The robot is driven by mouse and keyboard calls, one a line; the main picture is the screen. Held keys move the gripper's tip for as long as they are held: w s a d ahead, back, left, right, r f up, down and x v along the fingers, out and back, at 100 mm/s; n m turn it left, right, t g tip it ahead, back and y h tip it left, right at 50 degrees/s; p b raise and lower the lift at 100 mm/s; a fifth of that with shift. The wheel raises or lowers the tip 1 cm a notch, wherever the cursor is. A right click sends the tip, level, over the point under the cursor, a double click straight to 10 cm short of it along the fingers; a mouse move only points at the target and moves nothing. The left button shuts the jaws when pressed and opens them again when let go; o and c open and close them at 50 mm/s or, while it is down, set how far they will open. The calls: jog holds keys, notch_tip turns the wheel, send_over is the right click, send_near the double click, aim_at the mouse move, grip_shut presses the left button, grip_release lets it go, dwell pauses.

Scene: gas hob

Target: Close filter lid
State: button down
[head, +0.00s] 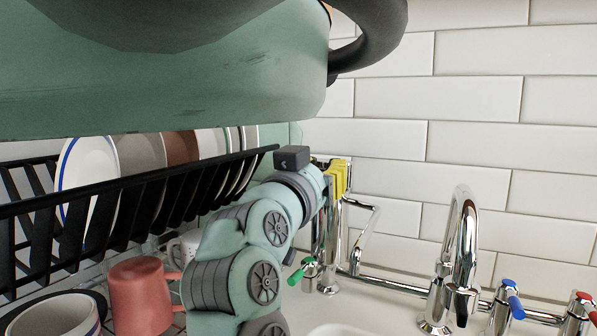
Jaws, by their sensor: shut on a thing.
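A chrome tap with a green lever handle (303,270) stands at the back of the sink, right of my arm. Its bent chrome pipe (376,212) shows to the right of my gripper. My gripper (339,177), with yellow ridged fingers, is at the upper part of this tap, close to the tiled wall. It looks shut on a chrome part there, but the contact is small and partly hidden by my arm and wrist. I cannot make out a separate filter lid.
A black dish rack (120,195) with plates (88,178) stands at the left. A red mug (141,297) is below it. A tall chrome spout (461,245) and blue-handled (514,303) and red-handled (583,300) taps are at the right. White tiles (470,145) close the back.

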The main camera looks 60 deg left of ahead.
jog(key=c, duration=1.2)
grip_release()
jog(key=shift+w+f, duration=0.1)
jog(key=shift+f, duration=0.15)
jog(key=shift+c, duration=0.2)
jog(key=o, duration=0.5)
jog(key=shift+w+a+r, duration=0.1)
jog(key=shift+r, duration=0.15)
jog(key=shift+c, duration=0.2)
jog(key=o, duration=0.5)
jog(key=shift+r, duration=0.1)
jog(key=shift+r, duration=0.1)
